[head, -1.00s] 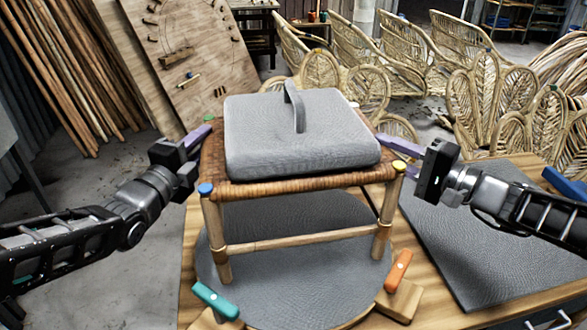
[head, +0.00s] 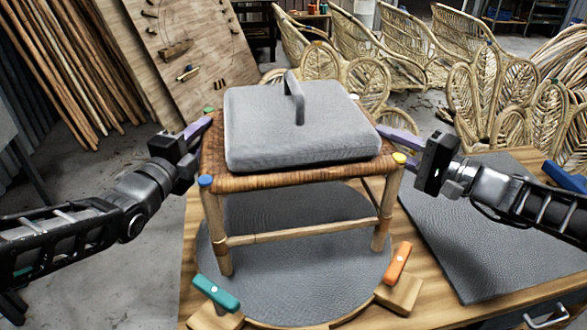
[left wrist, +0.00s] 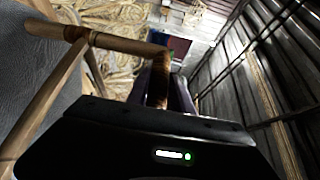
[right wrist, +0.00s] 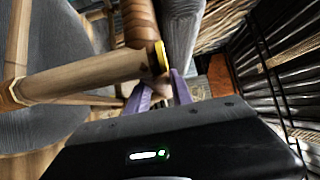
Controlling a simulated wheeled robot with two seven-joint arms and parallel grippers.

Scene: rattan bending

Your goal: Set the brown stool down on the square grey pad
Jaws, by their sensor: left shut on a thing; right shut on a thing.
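The brown stool (head: 305,182) has a woven seat, wooden legs and coloured corner caps. It is upright over a round grey disc (head: 300,285) on the table; I cannot tell whether its feet touch it. My left gripper (head: 203,124) is shut on the left side of the seat, and its purple fingers also show in the left wrist view (left wrist: 166,92). My right gripper (head: 388,131) is shut on the right side, near the yellow cap in the right wrist view (right wrist: 160,57). The square grey pad (head: 480,240) lies bare on the table, right of the stool.
A grey cushion with a handle (head: 300,135) rests on the seat. A teal-handled clamp (head: 215,292) and an orange-handled clamp (head: 397,264) are at the disc's front edge. A blue object (head: 565,178) is at the table's right edge. Rattan chair frames (head: 480,100) stand behind.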

